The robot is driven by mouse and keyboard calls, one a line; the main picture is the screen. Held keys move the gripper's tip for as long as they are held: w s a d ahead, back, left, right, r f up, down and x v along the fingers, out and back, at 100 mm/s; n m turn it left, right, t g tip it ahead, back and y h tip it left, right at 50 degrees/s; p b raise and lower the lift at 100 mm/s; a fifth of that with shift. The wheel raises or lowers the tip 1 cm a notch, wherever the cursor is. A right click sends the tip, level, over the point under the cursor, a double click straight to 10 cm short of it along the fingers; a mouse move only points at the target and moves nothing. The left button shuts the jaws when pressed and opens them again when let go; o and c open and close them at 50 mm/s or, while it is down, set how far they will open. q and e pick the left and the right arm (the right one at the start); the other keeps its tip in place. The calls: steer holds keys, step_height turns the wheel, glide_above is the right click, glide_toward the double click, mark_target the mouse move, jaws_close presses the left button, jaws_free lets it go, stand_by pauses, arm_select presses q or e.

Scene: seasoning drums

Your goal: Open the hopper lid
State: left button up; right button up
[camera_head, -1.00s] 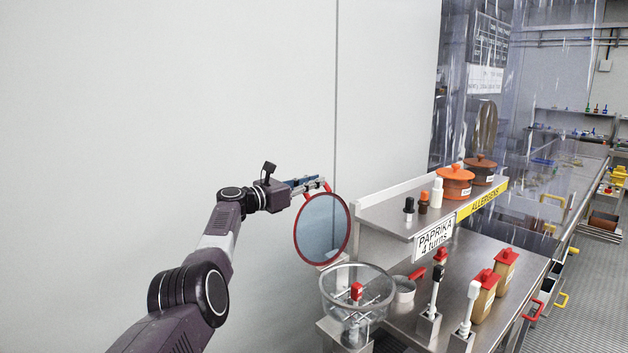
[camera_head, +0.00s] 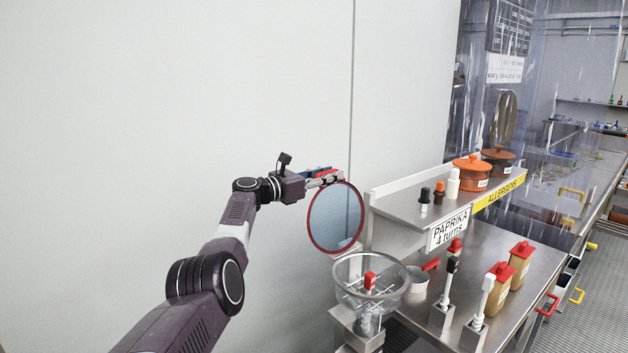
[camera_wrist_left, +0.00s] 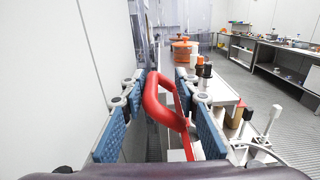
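The hopper (camera_head: 346,262) is a clear round bowl with a grey rim; a red-topped shaft and bars show inside. Its lid (camera_head: 336,217) is a translucent disc with a red rim, standing steeply raised behind the bowl, whose mouth is uncovered. My left gripper (camera_head: 331,177) is at the lid's top edge. In the left wrist view its blue-padded fingers (camera_wrist_left: 163,128) are spread on both sides of the lid's red handle (camera_wrist_left: 156,99), with a clear gap on the left. My right gripper is not in view.
A steel bench with a raised shelf (camera_head: 400,205) stands right of the hopper, holding shakers and orange pots (camera_head: 471,171). Red-capped containers (camera_head: 497,291), white-handled tools and a scoop (camera_head: 418,279) are on the bench. A plain wall (camera_head: 180,90) is behind my arm.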

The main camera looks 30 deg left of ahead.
arm_select(q)
steer(key=shift+v, duration=0.8)
steer(key=v, duration=1)
steer(key=shift+s, duration=0.15)
steer(key=shift+f, duration=0.2)
